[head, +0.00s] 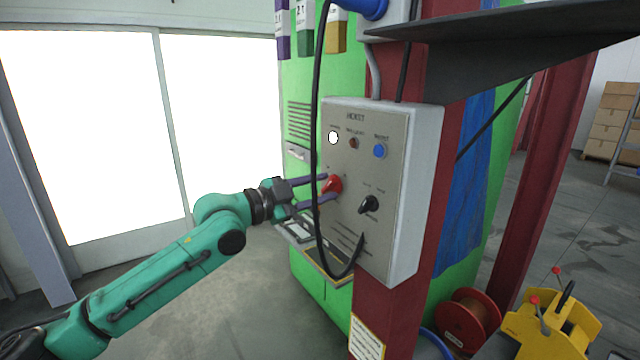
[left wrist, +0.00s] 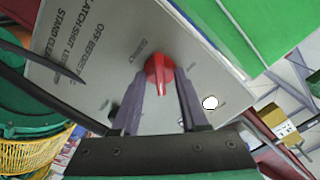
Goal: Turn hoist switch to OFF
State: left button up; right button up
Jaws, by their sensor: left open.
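The grey hoist panel (head: 346,111) is fixed to a dark red column. Its red switch knob (head: 332,184) sits at the left, with a black knob (head: 369,204) to its right. My left gripper (head: 322,188) is open, with one finger above and one below the red knob. In the left wrist view the red knob (left wrist: 160,74) lies between the two purple-grey fingers of the left gripper (left wrist: 163,80), with a visible gap at its right. Contact on the left side is hard to tell. The knob's position label is too small to read. My right gripper is not in view.
A white lamp (head: 333,138), a small dark red button (head: 353,143) and a blue button (head: 379,151) sit above the knobs. A black cable (head: 316,110) loops in front of the panel's left edge, close to my gripper. A dark shelf (head: 500,40) juts out above.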

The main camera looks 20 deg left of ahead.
pick_arm(q)
jog(key=shift+d, duration=0.1)
grip_shut()
